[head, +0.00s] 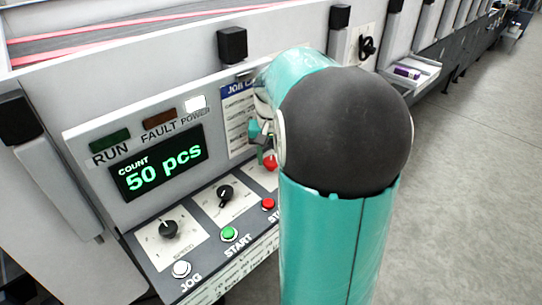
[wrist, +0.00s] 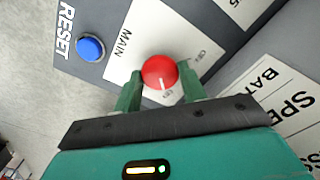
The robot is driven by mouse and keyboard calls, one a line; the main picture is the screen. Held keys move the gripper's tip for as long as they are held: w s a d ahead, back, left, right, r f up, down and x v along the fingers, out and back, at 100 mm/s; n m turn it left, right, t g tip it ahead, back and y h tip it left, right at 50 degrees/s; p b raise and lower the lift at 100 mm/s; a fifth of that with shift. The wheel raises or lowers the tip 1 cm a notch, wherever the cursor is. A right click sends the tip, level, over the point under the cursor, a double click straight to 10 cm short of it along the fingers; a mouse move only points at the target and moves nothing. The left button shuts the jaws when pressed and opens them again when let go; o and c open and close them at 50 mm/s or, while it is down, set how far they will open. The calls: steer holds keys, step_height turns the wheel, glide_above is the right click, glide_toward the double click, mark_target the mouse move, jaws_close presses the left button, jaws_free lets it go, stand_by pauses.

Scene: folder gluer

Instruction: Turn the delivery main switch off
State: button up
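The delivery main switch is a red round knob (wrist: 160,72) on a white plate marked MAIN (wrist: 122,44). Its white pointer line points toward the lower of two small labels, which are too small to read surely. In the wrist view the knob shows between the two green fingertips of my gripper (wrist: 161,80), which stand apart on either side. In the head view the red knob (head: 270,162) is just below my gripper (head: 259,133), partly beside my teal arm. The fingers look open, and I cannot tell whether they touch the knob.
A blue RESET button (wrist: 90,47) is near the knob. The panel also has a red button (head: 268,204), a green START button (head: 229,234), a white JOG button (head: 181,269) and black dials (head: 169,229). The display (head: 160,165) reads 50 pcs. Floor at right is clear.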

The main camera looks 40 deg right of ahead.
steer(key=shift+c, duration=0.6)
steer(key=n, duration=0.3)
steer(key=shift+n, duration=0.4)
steer(key=n, duration=1)
steer(key=shift+r+n, duration=0.1)
steer(key=shift+n, duration=2)
steer(key=o, duration=1)
